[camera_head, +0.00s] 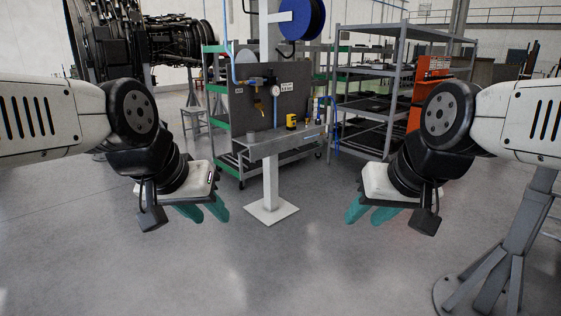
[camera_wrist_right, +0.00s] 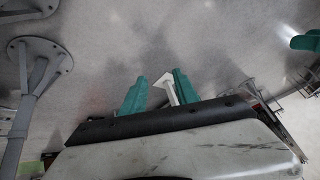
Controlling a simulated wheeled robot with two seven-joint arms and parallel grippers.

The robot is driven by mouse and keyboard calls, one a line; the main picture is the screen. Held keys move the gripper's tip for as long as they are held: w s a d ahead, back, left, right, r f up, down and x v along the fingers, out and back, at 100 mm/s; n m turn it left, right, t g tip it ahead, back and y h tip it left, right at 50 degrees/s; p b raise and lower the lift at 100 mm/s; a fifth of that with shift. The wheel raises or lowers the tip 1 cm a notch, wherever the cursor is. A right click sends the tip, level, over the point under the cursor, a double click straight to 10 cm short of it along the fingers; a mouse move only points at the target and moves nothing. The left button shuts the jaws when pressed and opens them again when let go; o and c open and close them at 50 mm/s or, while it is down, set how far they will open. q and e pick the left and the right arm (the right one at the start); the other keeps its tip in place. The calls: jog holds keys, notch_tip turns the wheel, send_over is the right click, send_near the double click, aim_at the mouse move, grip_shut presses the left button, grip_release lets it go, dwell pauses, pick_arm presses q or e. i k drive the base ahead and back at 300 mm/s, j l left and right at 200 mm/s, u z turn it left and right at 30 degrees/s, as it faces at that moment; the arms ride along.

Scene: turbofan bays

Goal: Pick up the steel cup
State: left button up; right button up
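My left gripper (camera_head: 204,211) has teal fingers spread apart and empty, above the floor left of the stand's base. My right gripper (camera_head: 367,213) is also open and empty, right of the base. In the right wrist view its two teal fingers (camera_wrist_right: 160,92) are apart, with the stand's post and base far beyond them.
A yellow device (camera_head: 291,121) sits on the stand's shelf before a dark panel (camera_head: 245,105). A blue reel (camera_head: 302,18) hangs above. Grey racks (camera_head: 375,95) and an orange cabinet (camera_head: 428,85) stand behind right. A grey support leg (camera_head: 500,255) stands at front right. The near floor is clear.

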aim_at(251, 137)
jog(key=i, duration=0.85)
jog(key=i+u, duration=0.1)
jog(key=i, duration=0.7)
jog(key=i+l+u, duration=0.1)
jog(key=i, duration=0.75)
jog(key=i+l+u, duration=0.2)
jog(key=i, duration=0.2)
jog(key=i+l+u, duration=0.2)
jog(key=i, duration=0.2)
jog(key=i+l+u, duration=0.25)
jog(key=i, duration=0.15)
